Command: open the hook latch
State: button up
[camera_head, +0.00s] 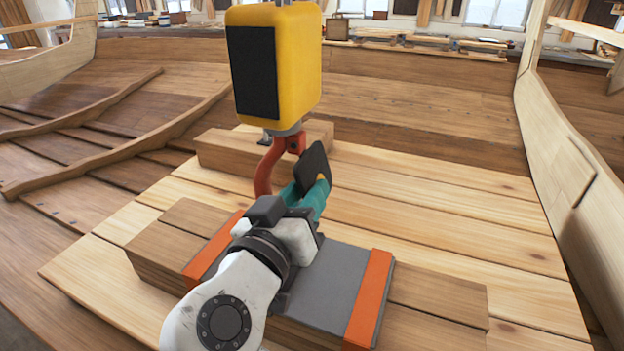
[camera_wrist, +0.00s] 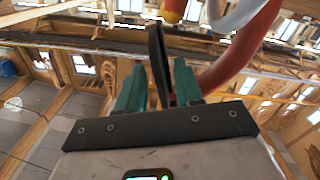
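A yellow hoist block (camera_head: 300,60) with a black panel hangs above the planks. A curved red hook (camera_head: 265,170) hangs below it; the hook also shows at the right of the wrist view (camera_wrist: 238,55). A flat black plate (camera_head: 313,163), seemingly the hook's latch, sits beside the hook. In the wrist view the plate (camera_wrist: 159,62) stands edge-on between my gripper's two teal fingers. My gripper (camera_head: 318,190) is at the plate, its fingers apart on either side (camera_wrist: 160,75). I see no firm grip; whether one finger touches is unclear. The plate's joint with the hook is partly hidden.
A grey slab with orange bands (camera_head: 372,285) lies under my arm on wooden blocks (camera_head: 440,295). Pale planks (camera_head: 430,200) spread around it. The hull's side (camera_head: 580,170) rises at right, and curved ribs (camera_head: 150,125) lie at left. The planks right of the hook are clear.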

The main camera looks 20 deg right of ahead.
jog(key=shift+x, duration=1.4)
grip_shut()
